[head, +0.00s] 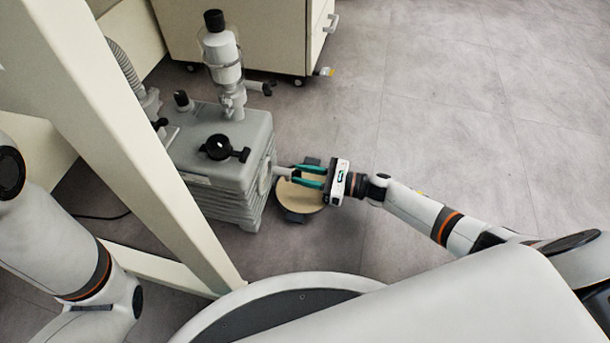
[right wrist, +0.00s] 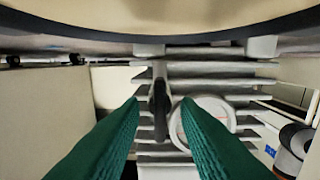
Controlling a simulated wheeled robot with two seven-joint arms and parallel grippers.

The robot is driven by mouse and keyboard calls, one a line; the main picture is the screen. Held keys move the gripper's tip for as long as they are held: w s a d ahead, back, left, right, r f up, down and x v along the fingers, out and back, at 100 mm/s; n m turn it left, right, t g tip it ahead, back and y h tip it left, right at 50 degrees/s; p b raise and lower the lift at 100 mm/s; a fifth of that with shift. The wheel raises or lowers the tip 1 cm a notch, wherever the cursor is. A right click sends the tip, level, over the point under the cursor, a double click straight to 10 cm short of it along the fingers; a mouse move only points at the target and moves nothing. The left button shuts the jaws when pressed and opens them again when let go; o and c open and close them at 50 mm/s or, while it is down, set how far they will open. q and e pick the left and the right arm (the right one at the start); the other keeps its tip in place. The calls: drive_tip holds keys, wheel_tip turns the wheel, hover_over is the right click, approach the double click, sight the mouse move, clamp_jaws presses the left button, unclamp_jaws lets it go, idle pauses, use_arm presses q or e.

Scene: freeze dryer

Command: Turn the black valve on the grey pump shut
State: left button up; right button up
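The grey pump (head: 222,165) stands on the floor at left. On its top is a black round knob with a side handle (head: 218,147). My right gripper (head: 291,174) is at the pump's right side, its green fingers apart and pointing at that side. In the right wrist view the open fingers (right wrist: 161,103) face the pump's ribbed side (right wrist: 205,70). A narrow black lever-like part (right wrist: 160,108) shows between the fingertips, beside a pale round disc (right wrist: 208,120). I cannot tell whether they touch it. This black part is hidden in the head view. My left gripper is out of view.
A tan round disc with dark parts at its edge (head: 300,197) lies under my right gripper. A beige post (head: 110,130) slants past the pump's left. A grey cylinder (head: 222,58) rises behind the knob. A wheeled cabinet (head: 265,35) stands behind. Floor at right is clear.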

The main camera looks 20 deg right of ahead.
drive_tip(key=shift+c, duration=0.3)
clamp_jaws()
drive_tip(key=shift+w+d+m+p, duration=0.1)
drive_tip(key=shift+m+p, duration=0.3)
drive_tip(key=shift+m, duration=2.5)
drive_tip(key=shift+o, duration=0.3)
unclamp_jaws()
drive_tip(key=shift+s+d+p, duration=0.3)
drive_tip(key=shift+d+p, duration=0.05)
drive_tip(key=shift+d, duration=0.1)
drive_tip(key=p+v, duration=0.4)
drive_tip(key=v, duration=0.6)
drive_tip(key=shift+s+d, duration=0.1)
drive_tip(key=shift+s, duration=0.05)
drive_tip(key=shift+s+d, duration=0.2)
drive_tip(key=shift+d, duration=0.1)
